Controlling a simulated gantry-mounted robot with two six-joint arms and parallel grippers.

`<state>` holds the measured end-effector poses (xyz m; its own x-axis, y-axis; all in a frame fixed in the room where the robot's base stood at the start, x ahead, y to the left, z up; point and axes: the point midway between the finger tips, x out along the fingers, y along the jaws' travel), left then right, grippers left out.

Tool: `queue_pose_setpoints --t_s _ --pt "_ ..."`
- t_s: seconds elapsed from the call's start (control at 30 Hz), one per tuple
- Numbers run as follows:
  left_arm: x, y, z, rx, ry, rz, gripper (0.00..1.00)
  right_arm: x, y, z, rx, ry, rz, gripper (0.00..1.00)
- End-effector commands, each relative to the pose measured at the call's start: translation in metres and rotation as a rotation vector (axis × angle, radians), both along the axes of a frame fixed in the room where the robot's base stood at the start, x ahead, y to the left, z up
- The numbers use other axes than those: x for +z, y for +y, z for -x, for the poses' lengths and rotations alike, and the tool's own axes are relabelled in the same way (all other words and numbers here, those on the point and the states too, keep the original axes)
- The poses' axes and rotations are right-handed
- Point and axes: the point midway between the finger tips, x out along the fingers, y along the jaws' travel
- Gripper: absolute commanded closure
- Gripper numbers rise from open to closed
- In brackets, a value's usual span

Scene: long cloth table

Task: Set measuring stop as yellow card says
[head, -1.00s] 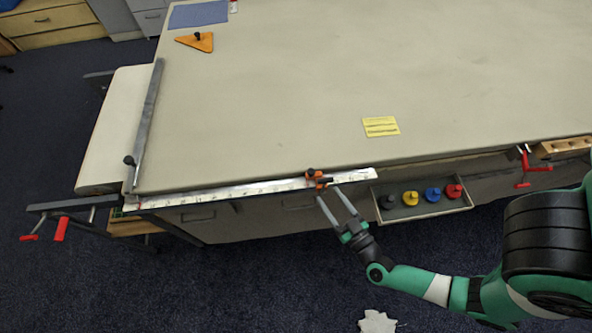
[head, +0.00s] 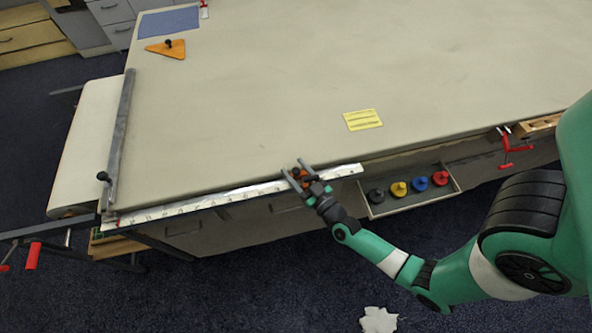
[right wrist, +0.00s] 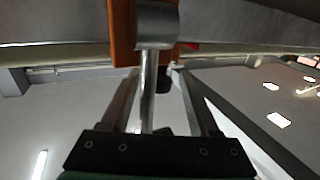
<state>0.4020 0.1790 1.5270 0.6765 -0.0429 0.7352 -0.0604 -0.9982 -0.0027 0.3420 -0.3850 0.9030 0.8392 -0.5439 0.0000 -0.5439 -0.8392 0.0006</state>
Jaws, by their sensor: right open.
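The orange measuring stop (head: 299,174) sits on the white ruler (head: 215,199) along the table's front edge, toward the ruler's right end. My right gripper (head: 297,167) is open, with its two fingers around the stop in the head view. In the right wrist view the orange stop (right wrist: 123,35) and a metal rod are close in front of the fingers; whether they touch cannot be told. The yellow card (head: 362,120) lies flat on the table, its writing too small to read. My left gripper is not in view.
A tray (head: 408,209) with black, yellow, blue and red knobs hangs under the table edge, right of the stop. A red clamp (head: 514,147) is farther right. A grey bar (head: 121,135) lies along the left edge. An orange triangle (head: 166,50) lies far left. The tabletop middle is clear.

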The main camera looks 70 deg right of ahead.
Motion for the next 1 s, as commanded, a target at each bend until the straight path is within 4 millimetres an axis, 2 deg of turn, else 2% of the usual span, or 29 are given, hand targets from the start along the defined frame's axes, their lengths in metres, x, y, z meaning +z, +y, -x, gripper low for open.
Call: queue_pose_setpoints --t_s 0.1,0.43,1.0 --pt "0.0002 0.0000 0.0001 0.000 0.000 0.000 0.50 0.0000 0.0002 0.0002 0.000 0.000 0.000 0.40" --pt "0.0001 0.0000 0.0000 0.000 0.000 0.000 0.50 0.0000 0.0005 0.0004 0.000 -0.001 -0.001 0.99" --pt "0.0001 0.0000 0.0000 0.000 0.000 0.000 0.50 0.0000 0.0003 0.0006 -0.001 0.000 0.000 1.00"
